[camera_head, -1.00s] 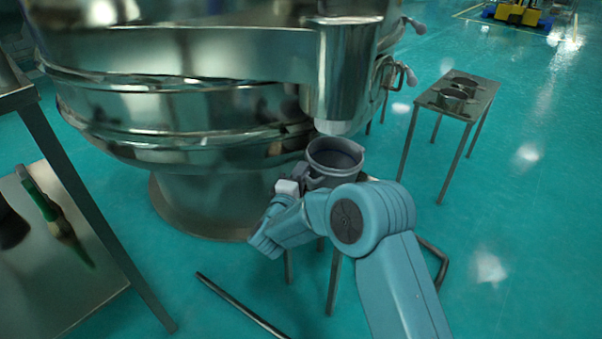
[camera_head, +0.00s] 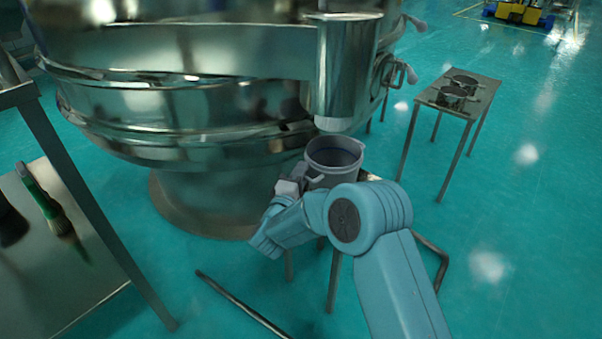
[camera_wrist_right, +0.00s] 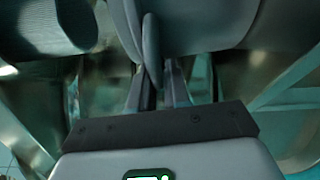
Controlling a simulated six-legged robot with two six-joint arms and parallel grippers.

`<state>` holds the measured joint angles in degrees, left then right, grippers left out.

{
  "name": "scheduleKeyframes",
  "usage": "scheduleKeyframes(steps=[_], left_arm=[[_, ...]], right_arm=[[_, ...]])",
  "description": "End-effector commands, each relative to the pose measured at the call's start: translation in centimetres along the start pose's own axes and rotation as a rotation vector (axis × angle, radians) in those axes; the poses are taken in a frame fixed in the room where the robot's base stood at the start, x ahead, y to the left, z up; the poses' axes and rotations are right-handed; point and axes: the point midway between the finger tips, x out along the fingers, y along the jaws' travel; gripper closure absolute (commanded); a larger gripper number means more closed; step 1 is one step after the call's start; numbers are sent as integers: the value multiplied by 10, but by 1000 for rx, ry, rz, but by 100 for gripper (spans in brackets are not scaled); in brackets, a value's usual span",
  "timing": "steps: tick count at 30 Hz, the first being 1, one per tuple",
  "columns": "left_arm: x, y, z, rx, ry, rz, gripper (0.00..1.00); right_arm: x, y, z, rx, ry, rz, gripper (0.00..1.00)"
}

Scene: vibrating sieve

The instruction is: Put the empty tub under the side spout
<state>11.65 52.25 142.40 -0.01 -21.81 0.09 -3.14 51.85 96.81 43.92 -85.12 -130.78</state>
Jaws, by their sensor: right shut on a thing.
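The grey tub (camera_head: 345,180) is upright with its open mouth up, and its inside looks empty. It is just below the pale lower end of the side spout (camera_head: 344,75), with its mouth slightly in front in the head view. My right gripper (camera_head: 304,181) is shut on the tub at its left side. In the right wrist view the tub (camera_wrist_right: 205,22) fills the top, its handle (camera_wrist_right: 151,48) between the gripper fingers (camera_wrist_right: 160,85). The spout's ribbed end (camera_wrist_right: 58,22) shows at top left. Whether the tub touches the stand below is hidden. My left gripper is out of view.
The large steel sieve (camera_head: 190,120) fills the left and back. A stand with thin legs (camera_head: 333,280) is under the tub. A side table (camera_head: 483,92) at right holds metal rings. A bench (camera_head: 70,285) at left holds a green-handled brush (camera_head: 40,195).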

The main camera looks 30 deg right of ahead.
Motion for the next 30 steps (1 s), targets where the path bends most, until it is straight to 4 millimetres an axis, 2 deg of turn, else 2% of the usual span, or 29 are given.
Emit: scheduleKeyframes(steps=[1, 11, 12, 14, 30], left_arm=[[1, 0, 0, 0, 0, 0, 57], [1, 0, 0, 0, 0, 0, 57], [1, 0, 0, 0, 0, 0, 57], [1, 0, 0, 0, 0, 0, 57], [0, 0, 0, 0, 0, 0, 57]], right_arm=[[0, -7, 1, -5, -2, -12, 100], [0, -9, 1, -6, -2, -14, 100], [0, -9, 1, -6, -2, -14, 74], [0, -9, 1, -6, -2, -13, 54], [0, -6, 1, -3, 0, -8, 54]])
